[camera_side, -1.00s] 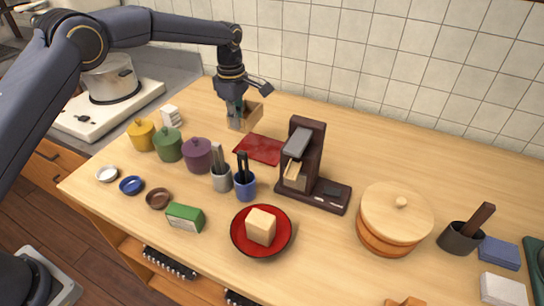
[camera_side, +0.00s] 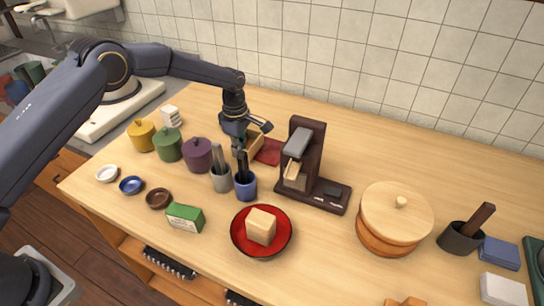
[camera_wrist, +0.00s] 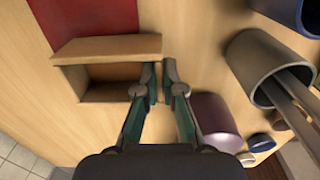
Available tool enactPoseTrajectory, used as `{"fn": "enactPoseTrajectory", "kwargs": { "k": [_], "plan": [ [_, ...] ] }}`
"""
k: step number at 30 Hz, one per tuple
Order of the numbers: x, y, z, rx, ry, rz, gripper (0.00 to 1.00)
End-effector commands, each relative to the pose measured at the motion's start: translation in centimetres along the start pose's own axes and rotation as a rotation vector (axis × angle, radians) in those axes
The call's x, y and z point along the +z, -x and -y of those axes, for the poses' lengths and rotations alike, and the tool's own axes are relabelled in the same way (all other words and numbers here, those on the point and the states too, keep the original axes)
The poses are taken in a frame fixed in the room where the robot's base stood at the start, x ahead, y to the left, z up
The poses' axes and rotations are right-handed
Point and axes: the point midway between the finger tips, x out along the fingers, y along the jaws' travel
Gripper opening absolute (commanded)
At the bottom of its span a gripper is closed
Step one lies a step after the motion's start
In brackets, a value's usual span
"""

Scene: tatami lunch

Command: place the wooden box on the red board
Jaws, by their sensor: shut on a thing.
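The wooden box (camera_side: 256,146) is small, open-topped and light brown. My gripper (camera_side: 240,148) is shut on one of its side walls. In the wrist view the box (camera_wrist: 108,48) hangs to the left of my fingertips (camera_wrist: 162,75), with its hollow inside showing. The red board (camera_side: 269,153) is a flat dark-red slab on the table. In the side view the box overlaps its left part, and in the wrist view the board (camera_wrist: 92,20) shows just beyond the box. I cannot tell how high the box is above the table or board.
A grey cup (camera_side: 221,180) and a blue cup (camera_side: 245,187) with utensils stand close in front of my gripper. A purple pot (camera_side: 198,155) is to its left. A dark brown machine (camera_side: 306,165) stands just right of the board. Bare table lies behind the board.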

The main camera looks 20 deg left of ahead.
Motion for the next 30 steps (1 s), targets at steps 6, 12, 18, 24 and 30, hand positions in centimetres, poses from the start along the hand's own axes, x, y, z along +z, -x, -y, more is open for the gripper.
{"fn": "enactPoseTrajectory", "kwargs": {
  "k": [6, 12, 18, 24, 30],
  "plan": [
    [0.0, -0.2, 0.0, 0.000, 0.000, 0.000, 0.22],
    [0.0, -0.2, 0.0, 0.000, 0.000, 0.000, 0.32],
    [0.0, 0.0, 0.0, 0.000, 0.000, 0.000, 0.32],
    [0.1, 2.7, -0.1, 0.003, 0.000, 0.001, 0.32],
    [0.0, 7.4, -0.1, 0.005, -0.001, 0.000, 0.32]
  ]
}}
